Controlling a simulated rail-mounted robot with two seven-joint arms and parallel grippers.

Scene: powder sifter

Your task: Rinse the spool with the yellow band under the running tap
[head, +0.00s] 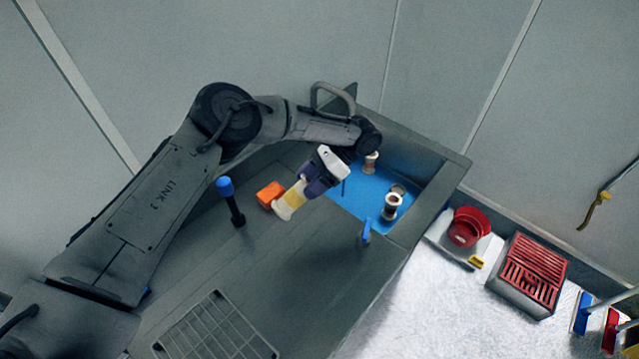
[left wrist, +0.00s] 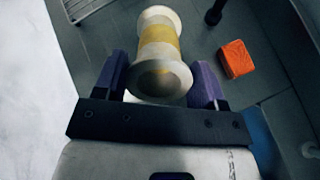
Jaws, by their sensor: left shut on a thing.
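The spool with the yellow band (head: 291,199) is cream-white and held tilted over the grey counter, left of the blue basin (head: 350,202). My left gripper (head: 307,186) is shut on it. In the left wrist view the spool (left wrist: 160,42) sits between the purple fingers of my left gripper (left wrist: 160,85), one end flange toward the camera. A curved grey pipe (head: 333,86), which looks like the tap, rises at the basin's back edge behind my arm. I cannot make out any water. My right gripper is not in view.
Two other spools (head: 371,160) (head: 391,206) stand in the basin. An orange block (head: 270,194) and a blue-topped black post (head: 232,204) are on the counter near the held spool. A wire rack (head: 216,329) lies in front.

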